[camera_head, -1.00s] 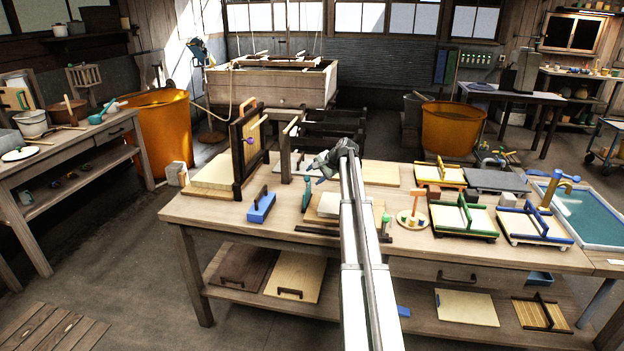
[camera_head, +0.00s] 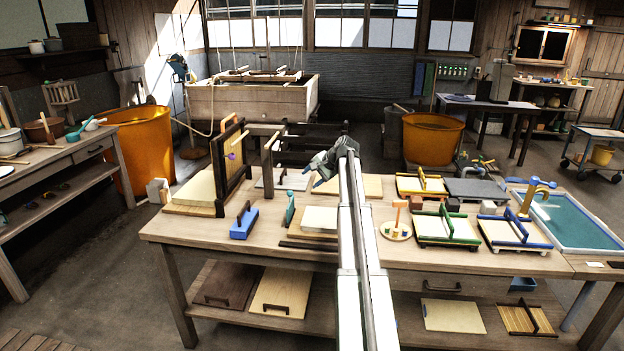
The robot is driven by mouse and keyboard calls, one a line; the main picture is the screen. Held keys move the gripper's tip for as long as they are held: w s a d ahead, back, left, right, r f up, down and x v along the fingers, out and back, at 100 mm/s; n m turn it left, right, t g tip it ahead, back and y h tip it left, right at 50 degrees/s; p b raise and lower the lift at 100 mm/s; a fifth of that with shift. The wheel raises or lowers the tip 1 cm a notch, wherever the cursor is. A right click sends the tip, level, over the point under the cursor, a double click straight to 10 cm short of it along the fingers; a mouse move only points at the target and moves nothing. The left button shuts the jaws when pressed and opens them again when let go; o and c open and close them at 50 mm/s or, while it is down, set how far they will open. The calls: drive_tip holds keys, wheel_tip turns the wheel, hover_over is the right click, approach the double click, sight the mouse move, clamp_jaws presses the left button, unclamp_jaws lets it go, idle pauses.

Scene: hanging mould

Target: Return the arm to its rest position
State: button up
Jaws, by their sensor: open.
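My arm (camera_head: 357,240) reaches up the middle of the picture over the long wooden table (camera_head: 165,235). My gripper (camera_head: 316,176) is at its far end, above the back half of the table and pointing left. It is small in view, with its jaws open and nothing seen between them. An upright dark wooden frame (camera_head: 219,176) with a pale panel (camera_head: 237,150) stands to its left on the table, apart from it. A second dark post (camera_head: 267,166) stands between that frame and my gripper. My arm hides part of the table's middle.
Green (camera_head: 447,230) and blue (camera_head: 515,233) framed trays and a teal basin (camera_head: 580,222) are to the right. A hanging wooden vat (camera_head: 250,102) and an orange tub (camera_head: 433,138) stand behind.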

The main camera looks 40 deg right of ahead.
drive_tip(key=s+a+f+n+g, duration=0.2)
drive_tip(key=a+f, duration=0.7)
drive_tip(key=a, duration=0.3)
drive_tip(key=s+a+f+n+g, duration=0.1)
drive_tip(key=s+a+f+n, duration=0.2)
drive_tip(key=a+f, duration=0.75)
drive_tip(key=s+a+f+n+g+h, duration=0.1)
drive_tip(key=s+a+f+n+g, duration=0.15)
drive_tip(key=s+a+f, duration=0.65)
drive_tip(key=s+a+f+n+g, duration=0.2)
drive_tip(key=s+a+f+n, duration=0.3)
drive_tip(key=a, duration=0.7)
drive_tip(key=s+a+f+n+h, duration=0.1)
drive_tip(key=s+a+f, duration=0.15)
drive_tip(key=s, duration=0.35)
drive_tip(key=s+a+f+n, duration=0.1)
drive_tip(key=s+a+f, duration=0.15)
drive_tip(key=s, duration=0.25)
drive_tip(key=s+f+g, duration=0.4)
drive_tip(key=s+f, duration=0.5)
drive_tip(key=s, duration=0.5)
drive_tip(key=s+f+g, duration=0.3)
drive_tip(key=s+f, duration=0.7)
drive_tip(key=s, duration=0.5)
drive_tip(key=shift+s+a+f+g, duration=0.25)
drive_tip(key=shift+s+f+g, duration=0.05)
drive_tip(key=shift+g, duration=0.05)
